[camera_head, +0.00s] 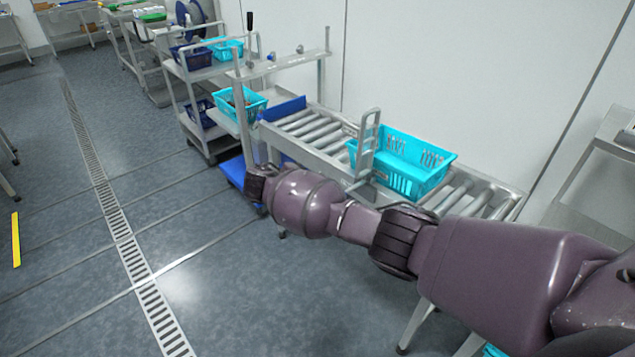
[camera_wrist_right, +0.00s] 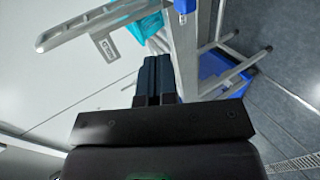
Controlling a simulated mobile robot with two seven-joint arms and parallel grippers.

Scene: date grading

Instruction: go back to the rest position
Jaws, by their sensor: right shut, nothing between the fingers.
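My right arm (camera_head: 480,265) comes in from the right in the head view and stretches left across the front of the roller conveyor. Its far end is near the conveyor's left end, and I cannot clearly make out the fingers there. In the right wrist view my right gripper (camera_wrist_right: 156,62) is shut, its two dark fingers side by side with nothing between them. Grey metal framework and a blue part (camera_wrist_right: 185,5) show close beyond the fingertips. My left gripper is not in view.
A turquoise crate (camera_head: 415,180) sits on the roller conveyor (camera_head: 322,135), behind my arm. A shelf cart (camera_head: 205,75) with turquoise and dark blue crates stands at the back. A blue low platform (camera_head: 232,170) is near the arm's end. Open floor lies left, with a drain (camera_head: 118,222).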

